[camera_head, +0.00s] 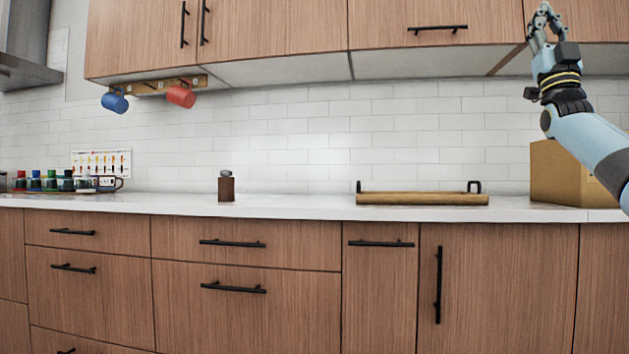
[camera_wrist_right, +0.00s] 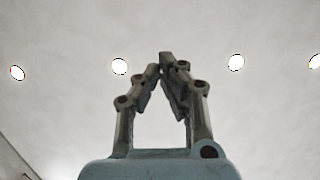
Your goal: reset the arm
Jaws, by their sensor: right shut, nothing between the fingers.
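My right arm (camera_head: 592,143) comes in from the right edge of the head view and is raised. Its gripper (camera_head: 543,12) points upward in front of the upper cabinets at the top right. In the right wrist view the fingertips (camera_wrist_right: 164,66) meet, with nothing between them, against the ceiling. My left arm and gripper are not in view.
A cardboard box (camera_head: 560,172) stands on the white counter (camera_head: 300,209) behind my right arm. A wooden tray (camera_head: 422,199) and a brown bottle (camera_head: 226,187) stand there too. Blue (camera_head: 115,101) and red (camera_head: 181,95) mugs hang from a rack. Several coloured jars (camera_head: 51,181) stand left.

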